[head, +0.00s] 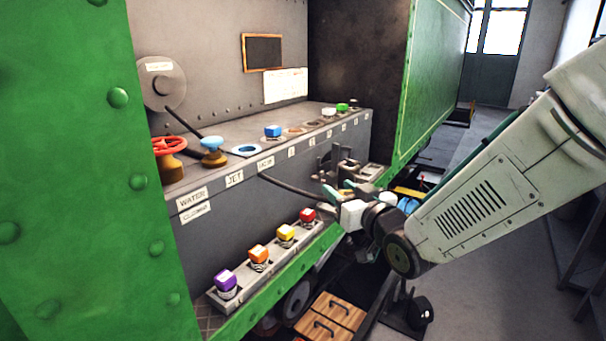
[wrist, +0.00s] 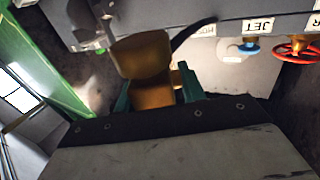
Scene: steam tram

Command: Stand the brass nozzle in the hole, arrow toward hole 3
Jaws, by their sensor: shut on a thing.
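The brass nozzle (wrist: 142,58) is between the two green fingers of my gripper (wrist: 157,90) in the wrist view, with the fingers shut on it. No arrow on it can be made out. Further empty-looking holes (head: 296,130) lie along the ledge. Their small labels are too small to read.
The ledge (head: 225,205) carries a red wheel valve (head: 169,146), a blue-topped valve (head: 213,150), and blue (head: 273,131), white (head: 328,112) and green (head: 342,107) caps. A lower rail holds several coloured caps (head: 258,253). A dark hose (head: 290,187) runs toward my gripper. Green walls flank the ledge.

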